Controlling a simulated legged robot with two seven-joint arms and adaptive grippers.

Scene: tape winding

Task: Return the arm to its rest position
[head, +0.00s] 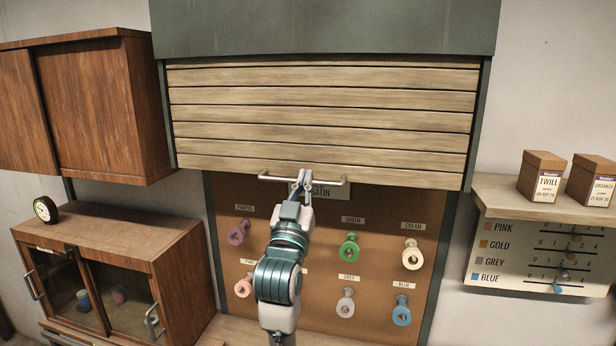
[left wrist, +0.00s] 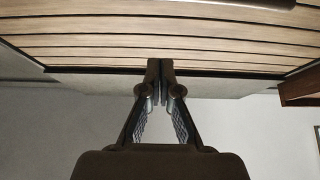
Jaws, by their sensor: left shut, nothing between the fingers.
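My left arm reaches up the middle of the head view. Its left gripper (head: 302,180) is at the bottom edge of a wooden slatted shutter (head: 320,115), in front of the shutter's handle bar (head: 275,178). In the left wrist view the two fingertips (left wrist: 160,70) are together with nothing between them, and the slats (left wrist: 160,45) lie beyond them. I cannot tell whether the fingers touch the bar. The shutter covers the upper part of the opening. My right gripper is not in view.
Below the shutter, a brown board (head: 320,270) holds several coloured spools, including a green spool (head: 348,248) and a blue one (head: 401,312). A glass-fronted cabinet (head: 140,245) stands left. At right, a shelf (head: 520,205) carries two boxes. Open space lies between board and shelf.

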